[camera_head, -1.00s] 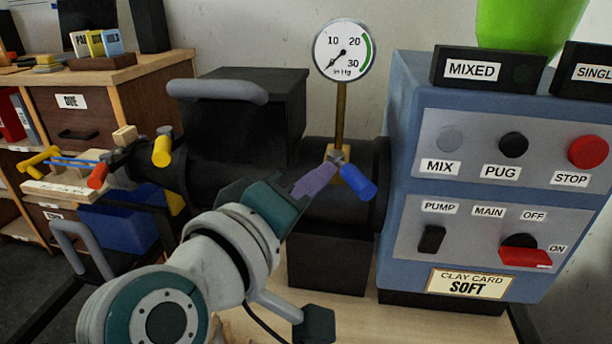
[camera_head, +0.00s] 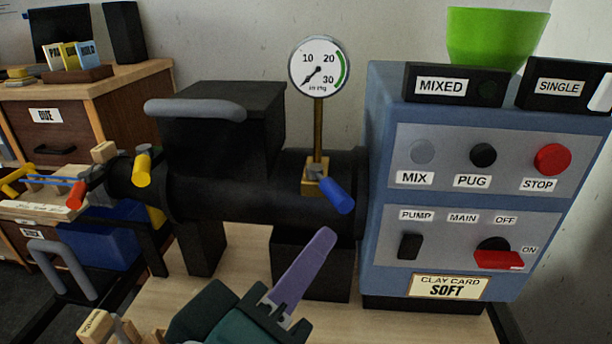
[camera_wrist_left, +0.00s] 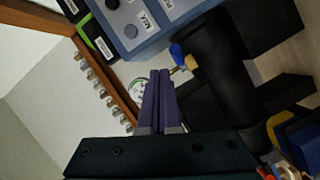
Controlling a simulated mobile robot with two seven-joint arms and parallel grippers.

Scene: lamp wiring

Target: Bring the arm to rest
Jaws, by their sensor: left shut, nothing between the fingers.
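My left gripper (camera_head: 305,268) shows at the bottom centre of the head view, its purple fingers pointing up and right. The fingers are shut with nothing between them. They are in front of the black machine's support block and apart from the blue-handled valve (camera_head: 336,194) above. In the left wrist view the closed purple fingers (camera_wrist_left: 157,95) point toward the gauge (camera_wrist_left: 140,88), with the blue valve handle (camera_wrist_left: 177,54) up to their right. My right gripper does not show.
The black machine barrel (camera_head: 240,190) and the round gauge (camera_head: 319,68) stand behind the gripper. The blue control box (camera_head: 378,160) with buttons is at the right. A wooden cabinet (camera_head: 100,125) is at the left. Bare tabletop (camera_head: 190,295) shows around the gripper.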

